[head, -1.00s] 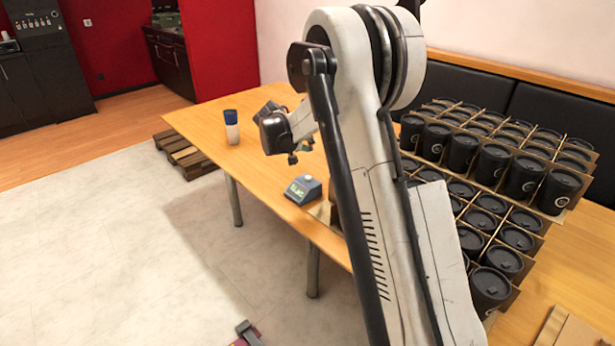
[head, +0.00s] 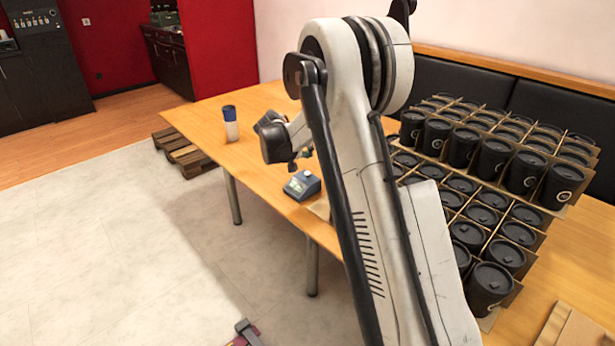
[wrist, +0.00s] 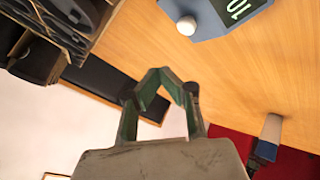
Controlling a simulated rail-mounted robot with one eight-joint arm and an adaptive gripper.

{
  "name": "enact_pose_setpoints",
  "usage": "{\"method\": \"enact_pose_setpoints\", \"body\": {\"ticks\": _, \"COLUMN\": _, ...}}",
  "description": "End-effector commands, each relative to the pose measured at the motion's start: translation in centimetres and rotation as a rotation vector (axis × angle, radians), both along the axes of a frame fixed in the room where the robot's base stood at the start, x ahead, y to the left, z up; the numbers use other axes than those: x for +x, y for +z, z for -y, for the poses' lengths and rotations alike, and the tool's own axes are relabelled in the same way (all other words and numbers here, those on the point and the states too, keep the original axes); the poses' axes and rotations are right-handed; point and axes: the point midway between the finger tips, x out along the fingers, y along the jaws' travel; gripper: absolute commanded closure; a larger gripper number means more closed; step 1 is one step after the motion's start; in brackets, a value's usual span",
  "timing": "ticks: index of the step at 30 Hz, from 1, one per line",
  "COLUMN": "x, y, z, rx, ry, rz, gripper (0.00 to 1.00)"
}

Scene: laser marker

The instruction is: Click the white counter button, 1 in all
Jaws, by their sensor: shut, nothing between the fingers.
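The counter (head: 302,186) is a small grey-blue box with a lit display, standing on the wooden table near its front edge. In the wrist view the counter (wrist: 208,18) is at the top, partly cut off, with its round white button (wrist: 187,25) in sight and part of the display digits. My gripper (wrist: 168,72) has green fingers whose tips meet, with nothing between them. The white button is beyond the fingertips in that view, apart from them. In the head view my gripper (head: 293,166) is just above and behind the counter, partly hidden by its own wrist.
Crates of black lidded cups (head: 480,180) fill the table to the right of my arm. A blue-and-white cup (head: 231,123) stands at the table's left end. The wooden table (head: 262,165) is bare between that cup and the counter.

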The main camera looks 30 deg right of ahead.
Motion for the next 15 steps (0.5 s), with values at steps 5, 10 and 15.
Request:
{"method": "enact_pose_setpoints", "body": {"ticks": 5, "x": 0.0, "y": -2.6, "z": 0.0, "rx": 0.000, "ry": 0.000, "rz": 0.000, "gripper": 1.00}}
{"method": "enact_pose_setpoints", "body": {"ticks": 10, "x": 0.0, "y": -4.3, "z": 0.0, "rx": 0.000, "ry": 0.000, "rz": 0.000, "gripper": 1.00}}
{"method": "enact_pose_setpoints", "body": {"ticks": 15, "x": 0.0, "y": -4.7, "z": 0.0, "rx": 0.000, "ry": 0.000, "rz": 0.000, "gripper": 1.00}}
